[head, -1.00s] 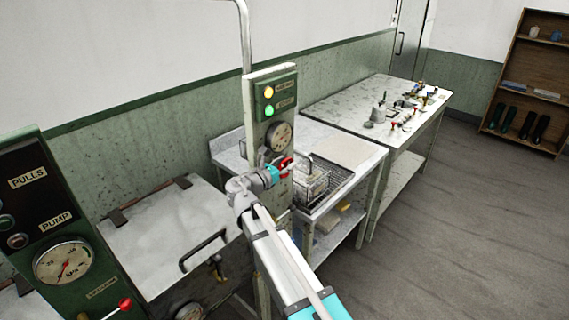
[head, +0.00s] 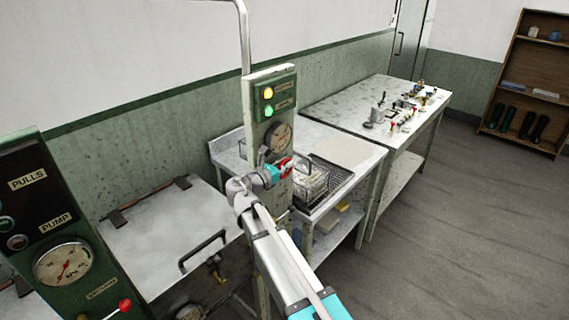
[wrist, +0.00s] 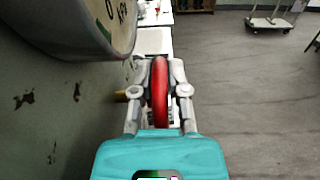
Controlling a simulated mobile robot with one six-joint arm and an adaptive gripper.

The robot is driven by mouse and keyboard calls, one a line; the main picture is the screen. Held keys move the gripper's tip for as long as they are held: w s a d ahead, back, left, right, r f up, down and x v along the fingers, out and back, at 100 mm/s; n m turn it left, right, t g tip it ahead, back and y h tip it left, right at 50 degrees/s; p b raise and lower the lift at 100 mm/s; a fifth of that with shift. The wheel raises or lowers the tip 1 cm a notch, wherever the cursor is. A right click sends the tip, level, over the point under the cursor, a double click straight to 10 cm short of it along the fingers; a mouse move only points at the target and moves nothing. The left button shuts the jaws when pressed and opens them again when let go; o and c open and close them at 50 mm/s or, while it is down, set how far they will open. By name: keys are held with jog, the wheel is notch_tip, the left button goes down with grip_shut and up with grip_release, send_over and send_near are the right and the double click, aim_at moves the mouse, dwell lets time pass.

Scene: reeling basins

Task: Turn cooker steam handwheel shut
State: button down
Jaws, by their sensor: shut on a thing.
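The red handwheel (wrist: 159,92) stands edge-on between my fingers in the wrist view, on a brass stem at its left. In the head view my gripper (head: 280,170) reaches the column from the front. Most of the wheel's face is hidden.
A gauge (wrist: 75,22) hangs close at upper left in the wrist view. Left of the column is a lidded metal cooker (head: 165,240) with a handle. Right of it a wire basket (head: 311,184) stands on a table (head: 360,166).

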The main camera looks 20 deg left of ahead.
jog(key=shift+r+p, duration=0.15)
jog(key=shift+p, duration=0.15)
jog(key=shift+w+r+g+p, duration=0.1)
jog(key=shift+g+p, duration=0.2)
jog(key=shift+p, duration=0.05)
jog(key=g+y+p, duration=0.1)
jog(key=g+p, duration=0.1)
jog(key=p, duration=0.1)
jog(key=shift+w+d+p, duration=0.1)
jog(key=shift+w+p, duration=0.1)
jog(key=shift+p, duration=0.1)
jog(key=shift+g+y+p, duration=0.3)
jog(key=shift+g+p, duration=0.2)
jog(key=shift+p, duration=0.2)
jog(key=shift+w+f, duration=0.1)
jog(key=shift+f, duration=0.15)
jog(key=c, duration=0.6)
grip_release()
jog(key=shift+c, duration=0.2)
jog(key=shift+f, duration=0.1)
